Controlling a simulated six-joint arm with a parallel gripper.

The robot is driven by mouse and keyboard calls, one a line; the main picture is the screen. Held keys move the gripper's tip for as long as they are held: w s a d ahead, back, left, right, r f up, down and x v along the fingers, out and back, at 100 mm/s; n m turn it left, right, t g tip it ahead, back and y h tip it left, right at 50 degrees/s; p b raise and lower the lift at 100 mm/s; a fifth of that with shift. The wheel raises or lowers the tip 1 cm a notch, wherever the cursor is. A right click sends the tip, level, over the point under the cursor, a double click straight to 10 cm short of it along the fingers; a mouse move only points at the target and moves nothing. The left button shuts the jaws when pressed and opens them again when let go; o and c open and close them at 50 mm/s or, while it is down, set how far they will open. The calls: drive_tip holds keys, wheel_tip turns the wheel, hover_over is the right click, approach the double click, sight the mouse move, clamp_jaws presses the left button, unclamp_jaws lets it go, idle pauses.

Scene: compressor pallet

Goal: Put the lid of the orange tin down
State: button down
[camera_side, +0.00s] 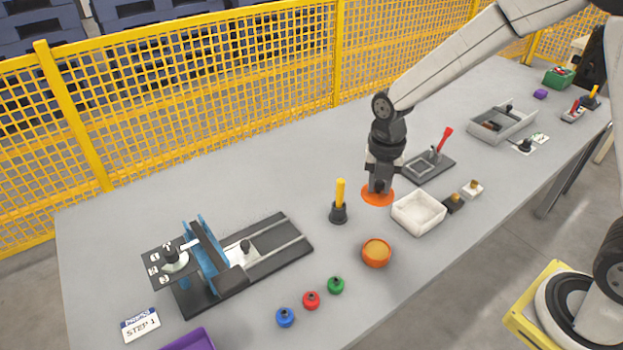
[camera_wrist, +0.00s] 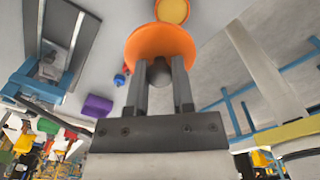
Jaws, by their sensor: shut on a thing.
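The orange lid (camera_side: 378,198) is a round disc held under my gripper (camera_side: 380,186). In the wrist view the lid (camera_wrist: 160,44) has a dark knob, and my gripper (camera_wrist: 160,80) is shut on that knob. The orange tin (camera_side: 376,256) stands open on the table nearer the front, with a yellowish inside. In the wrist view the tin (camera_wrist: 172,10) shows beyond the lid, partly covered by it. The lid is apart from the tin. I cannot tell exactly how high the lid is above the table.
A white tray (camera_side: 418,214) stands just right of the lid. A yellow-handled tool (camera_side: 340,200) stands upright in a dark holder to the left. Green (camera_side: 336,285), red (camera_side: 311,300) and blue (camera_side: 285,317) knobbed pieces lie front left. The table behind the yellow-handled tool is clear.

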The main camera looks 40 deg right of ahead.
drive_tip(key=w+d, duration=0.3)
drive_tip(key=w, duration=1.7)
hover_over(324, 193)
wheel_tip(324, 193, down, 14)
drive_tip(key=shift+w+d+f, duration=0.1)
drive_tip(key=shift+f, duration=0.1)
drive_tip(key=shift+f, duration=1.75)
drive_tip(key=shift+f, duration=0.15)
drive_tip(key=shift+c, duration=2.4)
unclamp_jaws()
